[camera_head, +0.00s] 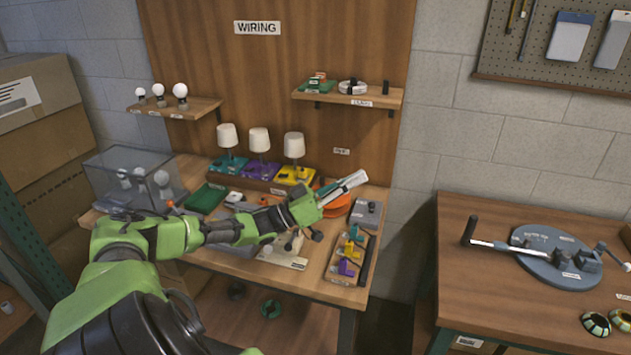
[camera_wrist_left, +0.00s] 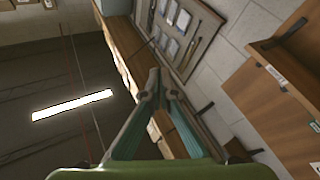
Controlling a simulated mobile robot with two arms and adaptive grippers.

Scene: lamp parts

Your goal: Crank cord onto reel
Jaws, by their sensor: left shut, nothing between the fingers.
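My left gripper (camera_head: 345,188) reaches in from the left over the wiring bench, its fingers shut and empty. In the left wrist view its fingertips (camera_wrist_left: 157,78) meet, with the room beyond them. An orange round thing (camera_head: 338,208), possibly the reel, sits on the bench just behind and below the fingers, which partly cover it. I cannot make out its crank or the cord. My right gripper is in neither view.
Three small lamps (camera_head: 260,140) stand on coloured bases at the bench's back. A clear case (camera_head: 135,180) with bulbs is at left. A tray of coloured parts (camera_head: 350,255) lies front right. A blue-grey round fixture (camera_head: 545,262) with a dark-handled rod is on the right table.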

